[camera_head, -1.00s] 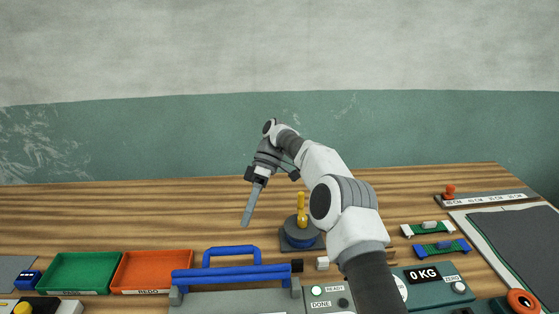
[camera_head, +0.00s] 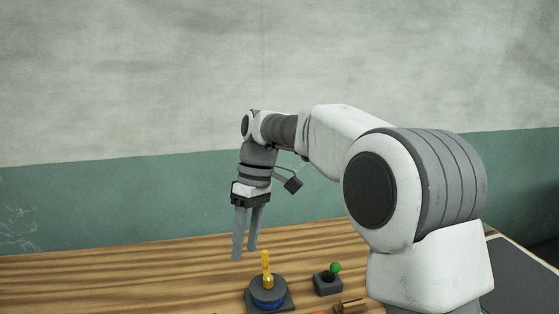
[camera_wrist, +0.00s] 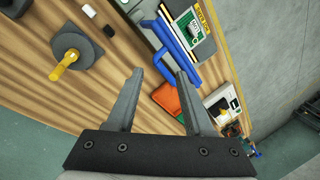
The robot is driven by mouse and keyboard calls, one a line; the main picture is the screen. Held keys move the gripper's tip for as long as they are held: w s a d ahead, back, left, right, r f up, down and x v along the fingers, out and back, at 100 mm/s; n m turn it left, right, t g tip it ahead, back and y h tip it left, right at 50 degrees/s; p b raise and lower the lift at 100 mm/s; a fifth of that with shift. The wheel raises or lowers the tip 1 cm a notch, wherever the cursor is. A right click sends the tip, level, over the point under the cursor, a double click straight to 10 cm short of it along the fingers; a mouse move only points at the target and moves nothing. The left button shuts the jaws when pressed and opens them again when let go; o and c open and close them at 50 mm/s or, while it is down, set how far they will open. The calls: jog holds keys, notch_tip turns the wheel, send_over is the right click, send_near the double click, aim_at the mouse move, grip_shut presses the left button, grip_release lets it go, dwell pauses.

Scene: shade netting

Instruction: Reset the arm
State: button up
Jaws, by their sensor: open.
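My gripper (camera_head: 245,255) hangs with its fingers pointing down above the wooden table (camera_head: 120,285) in the head view. Its two fingers are apart with nothing between them. In the wrist view my gripper (camera_wrist: 158,75) is also open and empty, with the table and a blue-handled item beyond the fingertips. My arm reaches in from the right side of the head view and hides part of the table.
A round dark base with a yellow lever (camera_head: 266,268) stands below and right of the fingers. A small block with a green knob (camera_head: 333,269) is beside it. The wrist view shows a blue handle (camera_wrist: 172,42) and an orange tray (camera_wrist: 168,98).

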jog(key=s+d+r+m+t+h, duration=0.1)
jog(key=s+d+r+m+t, duration=0.15)
jog(key=s+d, duration=0.3)
jog(key=s+d+r+m+t, duration=0.2)
jog(key=s+d+m, duration=0.25)
jog(key=d, duration=0.25)
jog(key=s+d+f+m+t, duration=0.4)
jog(key=s+d, duration=0.4)
jog(key=s, duration=0.3)
jog(key=shift+s+f+m+h, duration=0.25)
jog(key=shift+m+h, duration=0.15)
jog(key=shift+m, duration=0.2)
jog(key=shift+d, duration=0.1)
dwell(1.2)
